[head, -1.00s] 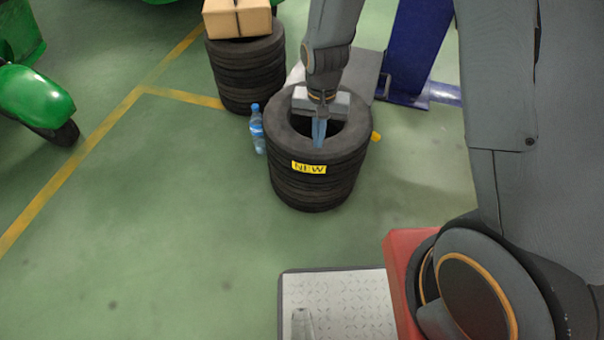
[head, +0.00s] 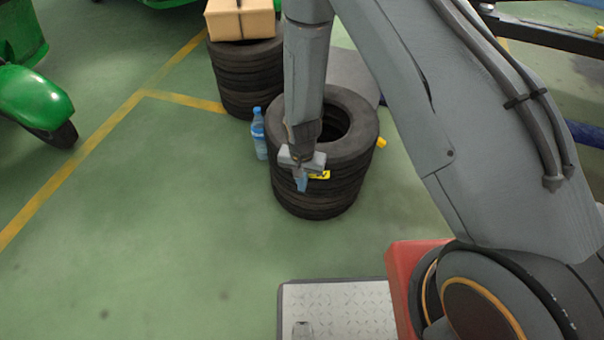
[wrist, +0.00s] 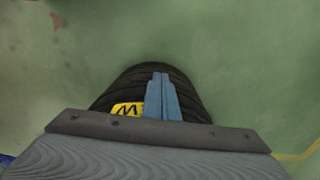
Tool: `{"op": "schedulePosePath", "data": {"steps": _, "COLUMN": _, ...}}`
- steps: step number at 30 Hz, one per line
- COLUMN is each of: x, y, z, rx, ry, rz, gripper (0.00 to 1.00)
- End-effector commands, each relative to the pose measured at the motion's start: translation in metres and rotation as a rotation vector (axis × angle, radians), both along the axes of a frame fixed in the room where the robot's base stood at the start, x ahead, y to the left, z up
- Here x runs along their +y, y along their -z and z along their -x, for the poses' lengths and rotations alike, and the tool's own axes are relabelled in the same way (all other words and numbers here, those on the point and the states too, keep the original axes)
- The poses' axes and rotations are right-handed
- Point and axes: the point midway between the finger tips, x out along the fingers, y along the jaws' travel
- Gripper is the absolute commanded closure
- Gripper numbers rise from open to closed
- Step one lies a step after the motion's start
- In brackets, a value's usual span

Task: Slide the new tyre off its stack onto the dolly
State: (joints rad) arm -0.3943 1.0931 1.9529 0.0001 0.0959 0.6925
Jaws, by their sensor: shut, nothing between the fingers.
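The new tyre (head: 352,150) is the top tyre of a black stack (head: 318,203) in the middle of the head view. Its yellow label (head: 320,175) is partly hidden by my gripper. My gripper (head: 302,184) points down at the near side of the stack, its blue fingers shut and empty. I cannot tell whether they touch the rubber. In the wrist view the shut fingers (wrist: 162,98) stand over the tyre's side beside the yellow label (wrist: 127,109). The dolly (head: 345,305), a pale chequered plate with a dark rim, lies at the bottom of the head view, apart from the stack.
A blue bottle (head: 259,135) stands just left of the stack. Another tyre stack (head: 245,75) with a cardboard box (head: 240,18) on top is behind it. A green vehicle (head: 30,95) is at the left. The floor between the stack and the dolly is clear.

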Motion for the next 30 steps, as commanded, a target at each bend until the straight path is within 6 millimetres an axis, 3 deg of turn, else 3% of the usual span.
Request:
{"op": "schedulePosePath", "data": {"steps": 1, "x": -0.001, "y": 0.007, "z": -0.003, "rx": -0.001, "ry": 0.001, "rz": -0.001, "gripper": 1.00}}
{"op": "schedulePosePath", "data": {"steps": 9, "x": -0.010, "y": 0.004, "z": -0.034, "rx": -0.002, "ry": 0.000, "rz": -0.002, "gripper": 1.00}}
{"op": "schedulePosePath", "data": {"steps": 24, "x": -0.013, "y": 0.004, "z": -0.042, "rx": -0.001, "ry": 0.001, "rz": -0.001, "gripper": 1.00}}
{"op": "schedulePosePath", "data": {"steps": 26, "x": -0.015, "y": 0.004, "z": -0.051, "rx": -0.004, "ry": 0.002, "rz": -0.002, "gripper": 1.00}}
{"op": "schedulePosePath", "data": {"steps": 30, "x": -0.027, "y": 0.005, "z": -0.090, "rx": -0.014, "ry": 0.010, "rz": -0.004, "gripper": 1.00}}
